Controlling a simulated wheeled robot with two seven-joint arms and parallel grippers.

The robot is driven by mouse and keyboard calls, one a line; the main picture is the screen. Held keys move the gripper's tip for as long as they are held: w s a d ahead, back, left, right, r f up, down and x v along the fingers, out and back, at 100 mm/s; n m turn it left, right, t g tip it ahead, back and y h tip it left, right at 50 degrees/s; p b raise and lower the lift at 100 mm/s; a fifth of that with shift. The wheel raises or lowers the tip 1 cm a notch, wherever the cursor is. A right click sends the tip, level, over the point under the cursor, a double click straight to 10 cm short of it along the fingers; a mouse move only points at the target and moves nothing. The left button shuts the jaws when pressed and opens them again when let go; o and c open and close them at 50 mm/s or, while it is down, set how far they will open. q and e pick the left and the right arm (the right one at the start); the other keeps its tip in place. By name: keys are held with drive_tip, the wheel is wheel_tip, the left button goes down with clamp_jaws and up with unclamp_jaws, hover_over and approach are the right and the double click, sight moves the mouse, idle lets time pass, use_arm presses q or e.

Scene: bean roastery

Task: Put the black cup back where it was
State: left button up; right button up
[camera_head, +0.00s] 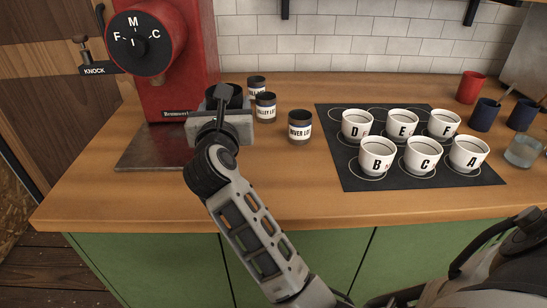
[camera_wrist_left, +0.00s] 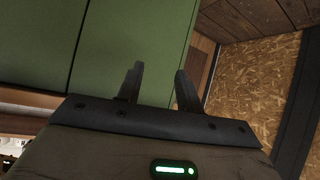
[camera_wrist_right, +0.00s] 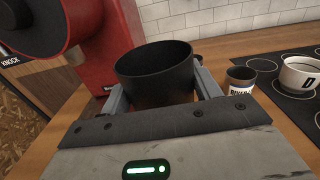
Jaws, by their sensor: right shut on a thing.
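The black cup (camera_wrist_right: 155,75) is held between the fingers of my right gripper (camera_wrist_right: 158,88), roughly upright with its open rim up. In the head view the cup (camera_head: 236,101) shows behind my right gripper (camera_head: 221,118), beside the red grinder (camera_head: 172,75). Whether its bottom touches anything is hidden by my gripper. My left gripper (camera_wrist_left: 160,78) is low in front of the green cabinet (camera_wrist_left: 110,45), its fingers apart and empty; it is out of the head view.
Small labelled dark canisters (camera_head: 299,127) stand close right of the cup. White lettered cups (camera_head: 378,155) stand on a black mat (camera_head: 350,182). Red and dark blue cups (camera_head: 471,88) and a glass (camera_head: 522,151) stand at the far right. The front middle of the wooden counter (camera_head: 290,190) is clear.

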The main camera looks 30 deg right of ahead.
drive_tip(key=s+d+f, duration=0.6)
drive_tip(key=f, duration=0.1)
drive_tip(key=shift+s+d+f, duration=0.1)
drive_tip(key=shift+s+d, duration=0.05)
drive_tip(key=shift+s, duration=0.05)
drive_tip(key=shift+s+d+f+b, duration=0.15)
drive_tip(key=shift+f+b, duration=0.1)
drive_tip(key=shift+f, duration=0.7)
drive_tip(key=shift+s+d+f+b, duration=0.1)
drive_tip(key=shift+f+b, duration=0.15)
drive_tip(key=shift+f, duration=0.65)
drive_tip(key=shift+f, duration=0.2)
drive_tip(key=o, duration=1.1)
drive_tip(key=shift+r, duration=0.1)
